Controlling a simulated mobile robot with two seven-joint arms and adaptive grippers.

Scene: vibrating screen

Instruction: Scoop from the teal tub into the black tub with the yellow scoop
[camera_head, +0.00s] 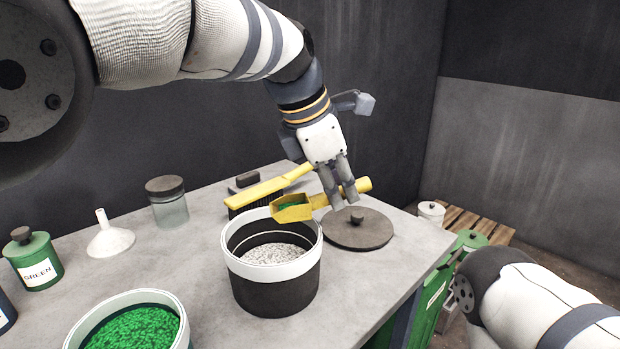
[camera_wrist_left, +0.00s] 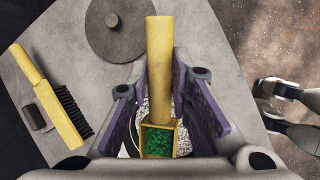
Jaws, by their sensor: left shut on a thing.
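My left gripper (camera_head: 342,203) is shut on the handle of the yellow scoop (camera_head: 293,211). The scoop's pan holds green granules and appears above the far rim of the black tub (camera_head: 277,293); it also shows in the left wrist view (camera_wrist_left: 159,65). The black tub has a white rim and pale granules inside. The tub at the lower left (camera_head: 152,297) has a white rim and green granules; its outer wall colour is mostly hidden. My right gripper (camera_wrist_left: 285,105) is open and empty, off the table's right edge.
A yellow-handled brush (camera_head: 262,188) lies behind the black tub. A dark round lid (camera_head: 358,232) lies to the tub's right. A glass jar (camera_head: 168,205), white funnel (camera_head: 110,238) and green labelled jar (camera_head: 37,262) stand at left. The table front right is clear.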

